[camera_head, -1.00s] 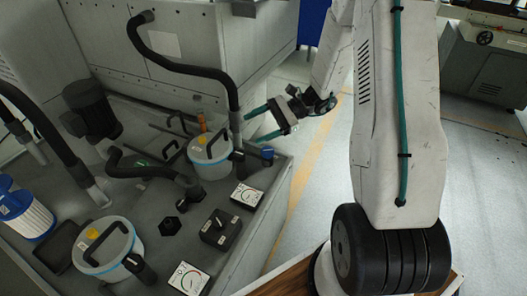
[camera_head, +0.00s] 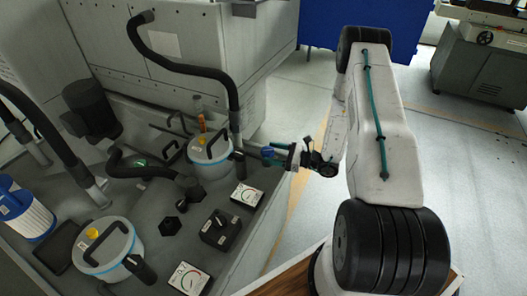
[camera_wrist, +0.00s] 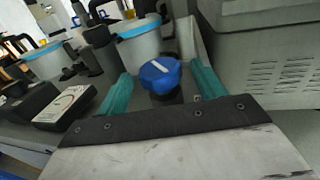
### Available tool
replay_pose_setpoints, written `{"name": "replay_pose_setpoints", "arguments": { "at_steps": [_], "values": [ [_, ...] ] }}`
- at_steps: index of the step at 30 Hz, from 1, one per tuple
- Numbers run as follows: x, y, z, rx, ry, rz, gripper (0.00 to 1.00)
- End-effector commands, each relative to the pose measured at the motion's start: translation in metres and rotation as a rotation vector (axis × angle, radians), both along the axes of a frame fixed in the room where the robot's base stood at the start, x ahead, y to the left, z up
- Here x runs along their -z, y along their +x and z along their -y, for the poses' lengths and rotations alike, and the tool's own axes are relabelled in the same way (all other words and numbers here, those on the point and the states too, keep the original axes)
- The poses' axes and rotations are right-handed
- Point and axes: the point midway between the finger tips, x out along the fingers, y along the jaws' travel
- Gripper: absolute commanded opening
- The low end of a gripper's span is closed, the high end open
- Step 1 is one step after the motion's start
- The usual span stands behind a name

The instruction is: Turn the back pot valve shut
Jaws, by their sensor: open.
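The back pot (camera_head: 212,170) is a white canister with a light blue rim and a black handle. Its valve has a blue knob (camera_head: 267,152) at the pot's right side, by the bench edge. In the wrist view the knob (camera_wrist: 158,76) carries a white pointer line and sits on a dark stem. My gripper (camera_head: 277,156) is open, with its two teal fingers (camera_wrist: 161,82) on either side of the knob. A gap shows at the right finger; whether the left finger touches the knob I cannot tell. The back pot (camera_wrist: 140,45) stands just beyond the knob.
A front pot (camera_head: 108,252) stands nearer on the same bench. Gauges (camera_head: 246,195) and a black switch box (camera_head: 220,230) lie between. A black hose (camera_head: 190,68) arches behind the back pot. Open floor (camera_head: 320,105) lies right of the bench.

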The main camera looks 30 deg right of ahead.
Motion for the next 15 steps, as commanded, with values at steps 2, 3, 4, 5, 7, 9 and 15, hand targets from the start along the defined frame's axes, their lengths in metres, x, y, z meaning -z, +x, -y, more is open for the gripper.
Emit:
{"name": "replay_pose_setpoints", "arguments": {
  "at_steps": [2, 3, 4, 5, 7, 9, 15],
  "values": [
    [0.000, 0.010, -0.011, -0.004, 0.000, 0.000, 0.69],
    [0.000, 0.014, -0.015, -0.003, 0.000, 0.000, 0.69],
    [0.000, 0.017, -0.017, -0.003, 0.000, 0.000, 0.69],
    [0.000, 0.020, -0.020, -0.004, 0.000, 0.000, 0.69],
    [0.000, 0.025, -0.025, -0.002, 0.000, 0.000, 0.69],
    [0.000, 0.028, -0.028, -0.003, -0.001, -0.001, 0.69],
    [0.000, 0.031, -0.030, -0.002, 0.000, 0.000, 0.69]
  ]
}}
